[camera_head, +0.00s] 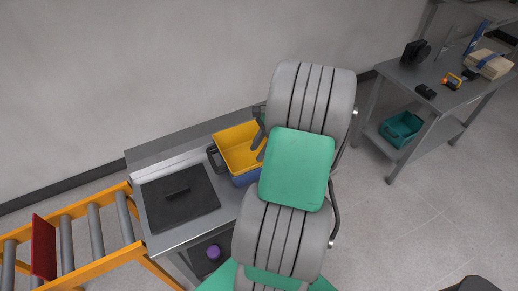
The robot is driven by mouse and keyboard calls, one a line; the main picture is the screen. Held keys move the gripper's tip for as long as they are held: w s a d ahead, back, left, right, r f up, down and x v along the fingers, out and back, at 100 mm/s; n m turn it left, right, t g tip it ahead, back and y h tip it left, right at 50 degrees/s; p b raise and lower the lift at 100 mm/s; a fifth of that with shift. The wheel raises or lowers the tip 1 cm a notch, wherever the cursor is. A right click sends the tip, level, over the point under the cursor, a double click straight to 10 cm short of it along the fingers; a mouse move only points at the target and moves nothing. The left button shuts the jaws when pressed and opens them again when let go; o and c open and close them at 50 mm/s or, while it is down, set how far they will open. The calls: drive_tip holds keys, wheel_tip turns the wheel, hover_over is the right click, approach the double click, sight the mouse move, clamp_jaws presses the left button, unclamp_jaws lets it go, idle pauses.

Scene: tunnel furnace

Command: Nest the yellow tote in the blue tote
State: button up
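The yellow tote (236,139) stands on the metal bench just left of my arm, open side up, with a dark handle at its left end. Part of the blue tote (245,179) shows as a blue strip below the yellow tote's front edge. The yellow tote appears to sit in the blue one, but how deep I cannot tell. My gripper (261,144) is at the yellow tote's right end, with dark grey parts over its rim and interior. My arm hides the right end of both totes and most of the gripper, so its opening is unclear.
The bench (229,193) holds a dark square plate (180,202) left of the totes. A purple round object (213,253) is lower down. An orange roller conveyor (95,228) with a red plate (43,246) adjoins at left. A grey table (448,97) with a teal bin (401,129) stands right.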

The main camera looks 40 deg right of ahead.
wheel_tip(320, 180, up, 6)
drive_tip(key=p, duration=0.6)
drive_tip(key=shift+r, duration=0.25)
idle(0.4)
drive_tip(key=s+a+f+n+g+h, duration=0.2)
drive_tip(key=s+a+n+g, duration=0.15)
drive_tip(key=s+n, duration=0.7)
drive_tip(key=w+a+r+n+t, duration=0.1)
drive_tip(key=w+a+r+n, duration=0.2)
drive_tip(key=a+r, duration=0.2)
drive_tip(key=w+a+r+n+t+h+b, duration=0.1)
drive_tip(key=w+a+r+n+t, duration=0.1)
drive_tip(key=a, duration=0.8)
drive_tip(key=w+a+r+n+t, duration=0.2)
drive_tip(key=w+a+r+n, duration=0.2)
drive_tip(key=a+r, duration=0.4)
drive_tip(key=shift+a+r+n+h, duration=0.15)
drive_tip(key=shift+n+h, duration=0.25)
drive_tip(key=shift+n, duration=0.35)
